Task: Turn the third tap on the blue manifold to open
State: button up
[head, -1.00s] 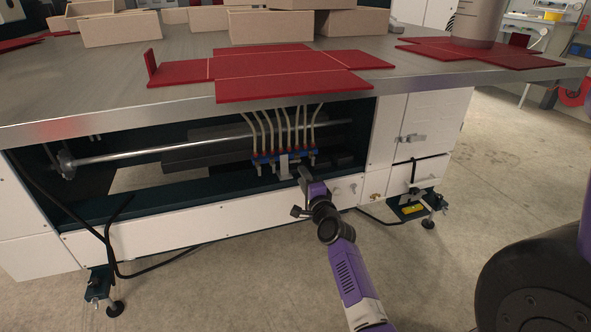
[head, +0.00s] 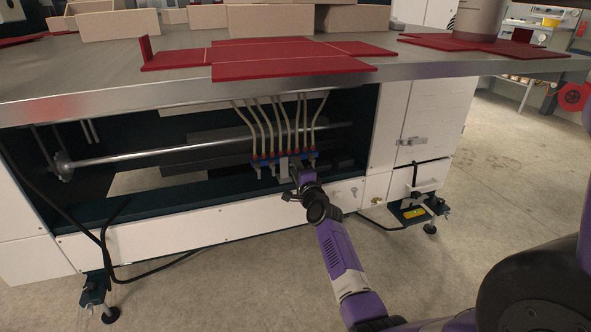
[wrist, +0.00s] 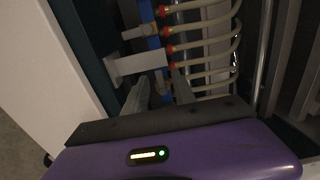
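The blue manifold (head: 256,163) sits in the open bay under the table, with several pale hoses rising from red fittings. In the wrist view the manifold (wrist: 152,43) runs up the picture, with red fittings on its right side. A small pale tap handle (wrist: 135,33) sticks out to its left, above a wider grey bracket (wrist: 128,66). My gripper (head: 294,165) is at the manifold's right part. In the wrist view my gripper (wrist: 162,78) is open, its two dark fingers apart, around the manifold's lower part. Whatever lies between the fingers is too dark to identify; I cannot tell which tap.
The table top (head: 120,82) overhangs the bay, with a red flat box blank (head: 290,66) at its edge. A steel rod (head: 150,151) crosses behind the hoses. A white lower panel (head: 200,223) lies below the bay. Black cables (head: 107,240) hang at the left.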

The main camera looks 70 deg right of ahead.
grip_shut()
jog(key=shift+f+n, duration=0.1)
jog(key=shift+n, duration=0.3)
jog(key=n, duration=0.2)
jog(key=shift+f+n, duration=0.25)
jog(key=shift+n, duration=0.05)
jog(key=n, duration=0.3)
jog(key=shift+s+d+f+n, duration=0.15)
jog(key=shift+f+n, duration=0.15)
jog(key=shift+n, duration=0.1)
jog(key=n, duration=0.5)
jog(key=shift+s+d+f, duration=0.25)
jog(key=shift+s+f, duration=0.05)
jog(key=n, duration=0.5)
jog(key=shift+s+d+f+n, duration=0.15)
jog(key=shift+s+d+n, duration=0.15)
jog(key=shift+n, duration=0.1)
